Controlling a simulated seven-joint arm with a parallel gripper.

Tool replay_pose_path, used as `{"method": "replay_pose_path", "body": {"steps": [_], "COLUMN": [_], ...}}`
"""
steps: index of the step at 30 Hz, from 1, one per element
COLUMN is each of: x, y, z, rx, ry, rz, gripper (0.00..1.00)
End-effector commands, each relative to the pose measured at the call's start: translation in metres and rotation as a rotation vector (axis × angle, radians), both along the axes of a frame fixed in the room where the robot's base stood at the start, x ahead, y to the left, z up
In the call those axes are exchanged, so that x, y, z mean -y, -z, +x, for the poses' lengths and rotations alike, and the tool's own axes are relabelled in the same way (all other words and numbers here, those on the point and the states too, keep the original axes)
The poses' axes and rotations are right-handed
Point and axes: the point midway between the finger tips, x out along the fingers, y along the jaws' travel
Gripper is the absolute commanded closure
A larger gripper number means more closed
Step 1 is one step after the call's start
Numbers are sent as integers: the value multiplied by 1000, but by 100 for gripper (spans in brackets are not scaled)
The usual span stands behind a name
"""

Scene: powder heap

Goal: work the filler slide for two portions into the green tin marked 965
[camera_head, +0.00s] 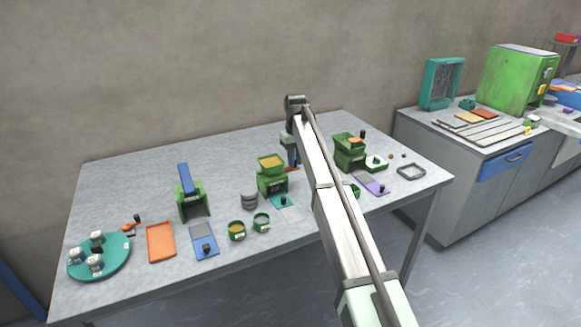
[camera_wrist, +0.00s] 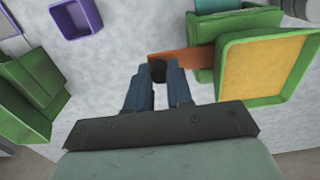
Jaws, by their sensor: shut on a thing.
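My gripper (camera_head: 293,160) is behind the middle of the table, at the back right of a green filler (camera_head: 271,184) whose square hopper holds orange-yellow powder. In the wrist view my gripper (camera_wrist: 158,80) is shut on the dark knob (camera_wrist: 158,71) of an orange slide (camera_wrist: 188,60). The slide reaches from the knob to the green filler (camera_wrist: 262,37). In front stand two round green tins: one (camera_head: 237,231) shows orange contents, the other (camera_head: 262,223) looks grey inside. Another green tin (camera_head: 355,191) is partly hidden by my arm. I cannot read the number 965 on any tin.
A second green machine (camera_head: 349,153) stands right of my arm, beside a purple plate (camera_head: 374,184). A grey canister (camera_head: 249,199), a blue-handled green device (camera_head: 193,199), an orange tray (camera_head: 160,242) and a teal turntable (camera_head: 99,257) stand to the left. The back left of the table is clear.

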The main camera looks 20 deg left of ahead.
Motion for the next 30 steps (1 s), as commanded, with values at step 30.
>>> {"method": "replay_pose_path", "body": {"steps": [30], "x": [20], "y": [0], "z": [20], "rx": [3], "ry": [1], "rz": [-1], "gripper": [100]}}
